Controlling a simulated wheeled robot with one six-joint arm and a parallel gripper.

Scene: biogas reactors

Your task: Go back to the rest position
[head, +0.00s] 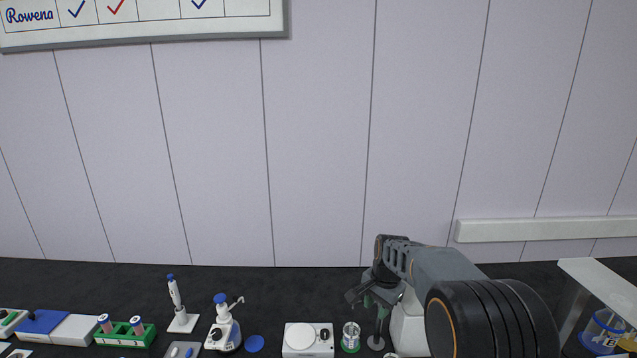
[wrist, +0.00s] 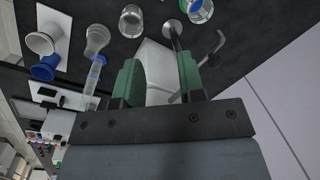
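My gripper (head: 371,292) is above the right part of the dark bench in the head view, with my arm reaching in from the lower right. In the wrist view my gripper (wrist: 159,65) shows two green fingers set well apart, with no held object visible between them. A white block-like body (wrist: 153,58) shows behind the gap; I cannot tell its exact distance. It also shows partly hidden beside my arm in the head view (head: 408,328).
A thin stand (head: 377,340) and a green-ringed bottle (head: 351,338) are close below my gripper. A white stirrer plate (head: 308,340), a blue-capped dispenser (head: 223,325) and a green tube rack (head: 126,334) stand leftward. A raised shelf (head: 602,285) is at right. Space above the bench is clear.

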